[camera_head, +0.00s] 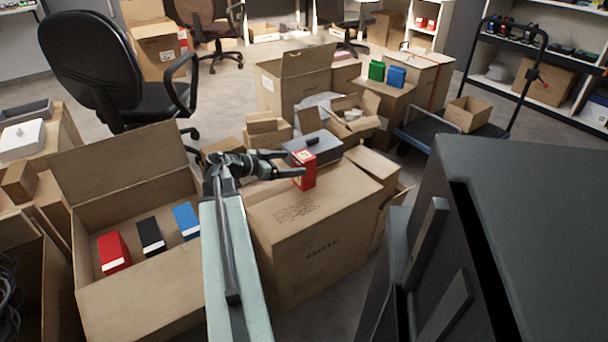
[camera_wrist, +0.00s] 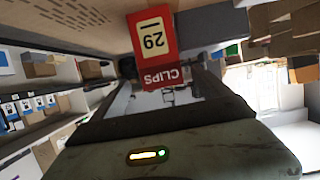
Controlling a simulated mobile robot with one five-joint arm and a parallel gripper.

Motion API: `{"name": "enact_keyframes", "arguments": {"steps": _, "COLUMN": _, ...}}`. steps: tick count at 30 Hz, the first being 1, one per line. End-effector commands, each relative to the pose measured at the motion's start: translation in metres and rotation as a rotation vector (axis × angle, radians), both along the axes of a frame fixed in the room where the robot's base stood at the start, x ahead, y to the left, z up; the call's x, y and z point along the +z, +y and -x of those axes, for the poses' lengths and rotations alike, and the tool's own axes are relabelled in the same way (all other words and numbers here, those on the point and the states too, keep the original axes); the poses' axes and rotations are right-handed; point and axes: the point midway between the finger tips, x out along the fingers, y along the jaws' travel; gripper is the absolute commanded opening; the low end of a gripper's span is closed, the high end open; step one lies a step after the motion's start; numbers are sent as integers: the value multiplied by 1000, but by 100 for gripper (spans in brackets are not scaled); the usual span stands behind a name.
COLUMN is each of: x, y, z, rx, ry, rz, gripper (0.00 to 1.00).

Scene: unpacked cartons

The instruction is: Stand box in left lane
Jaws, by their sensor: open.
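A red box (camera_head: 304,172) stands upright on top of a closed brown carton (camera_head: 335,195) in the head view. An open carton (camera_head: 125,165) on the left holds a red box (camera_head: 113,253), a black box (camera_head: 151,237) and a blue box (camera_head: 186,222), spaced apart in a row. No marked lane is clear to me.
A grey tray (camera_head: 322,147) lies just behind the red box. Green (camera_head: 376,70) and blue (camera_head: 396,77) boxes stand on a farther carton. An office chair (camera_head: 105,70) is behind the open carton. A blue trolley (camera_head: 425,137) stands at the right.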

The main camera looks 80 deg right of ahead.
Motion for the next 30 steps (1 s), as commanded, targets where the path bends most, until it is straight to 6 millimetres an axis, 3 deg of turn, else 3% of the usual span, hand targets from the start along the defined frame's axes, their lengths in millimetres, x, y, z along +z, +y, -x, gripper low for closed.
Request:
{"name": "enact_keyframes", "arguments": {"steps": 8, "x": -9, "y": -13, "z": 13, "rx": -1, "ry": 0, "rz": -2, "gripper": 87}}
{"name": "enact_keyframes", "arguments": {"steps": 16, "x": -25, "y": -42, "z": 42, "rx": -1, "ry": 0, "rz": -2, "gripper": 87}}
{"name": "enact_keyframes", "arguments": {"steps": 22, "x": -24, "y": -42, "z": 43, "rx": 2, "ry": 0, "rz": -2, "gripper": 87}}
{"name": "enact_keyframes", "arguments": {"steps": 23, "x": -24, "y": -42, "z": 43, "rx": 2, "ry": 0, "rz": -2, "gripper": 84}}
{"name": "enact_keyframes", "arguments": {"steps": 30, "x": -24, "y": -42, "z": 43, "rx": 2, "ry": 0, "rz": -2, "gripper": 18}}
